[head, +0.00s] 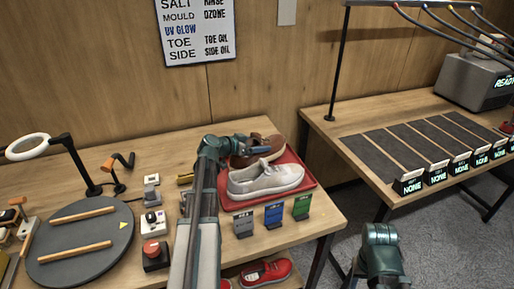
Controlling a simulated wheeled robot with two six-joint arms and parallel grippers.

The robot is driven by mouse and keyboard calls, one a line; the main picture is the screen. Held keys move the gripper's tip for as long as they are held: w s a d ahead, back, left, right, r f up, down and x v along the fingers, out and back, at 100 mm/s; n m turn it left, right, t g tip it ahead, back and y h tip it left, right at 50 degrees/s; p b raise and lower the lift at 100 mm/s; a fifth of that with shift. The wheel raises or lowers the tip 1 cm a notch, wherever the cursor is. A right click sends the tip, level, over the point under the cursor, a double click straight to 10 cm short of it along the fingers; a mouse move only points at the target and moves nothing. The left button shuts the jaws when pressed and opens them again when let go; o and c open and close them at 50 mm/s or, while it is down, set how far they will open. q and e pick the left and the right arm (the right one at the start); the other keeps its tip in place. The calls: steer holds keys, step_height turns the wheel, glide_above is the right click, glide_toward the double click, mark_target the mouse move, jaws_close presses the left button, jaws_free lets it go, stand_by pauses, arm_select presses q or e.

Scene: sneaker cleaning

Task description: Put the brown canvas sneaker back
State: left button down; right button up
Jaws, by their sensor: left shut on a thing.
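The brown canvas sneaker (264,148) is at the back of a red tray (308,180) on the left table, behind a pale grey-white sneaker (266,179). My left gripper (248,151) is at the brown sneaker's left end and shut on it. The arm and the pale sneaker hide part of the brown sneaker, so I cannot tell whether it touches the tray. My right arm shows at the lower right, but its fingertips cannot be made out.
Grey, blue and green cards (273,214) stand before the tray. A round dark turntable (80,262) with two wooden bars lies left, near a ring lamp (28,146). Red shoes (266,272) sit below. The right table holds dark mats (417,140) labelled NONE and a grey machine (475,80).

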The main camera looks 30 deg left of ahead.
arm_select(q)
steer(key=shift+f+b, duration=0.25)
steer(key=shift+b, duration=0.1)
jaws_free()
steer(key=shift+r+p, duration=0.35)
steer(key=p+v, duration=0.4)
steer(key=v, duration=0.6)
steer(key=shift+s+r, duration=0.15)
steer(key=shift+r, duration=0.05)
steer(key=shift+p+v, duration=0.35)
steer(key=shift+v, duration=0.45)
steer(key=shift+f, duration=0.15)
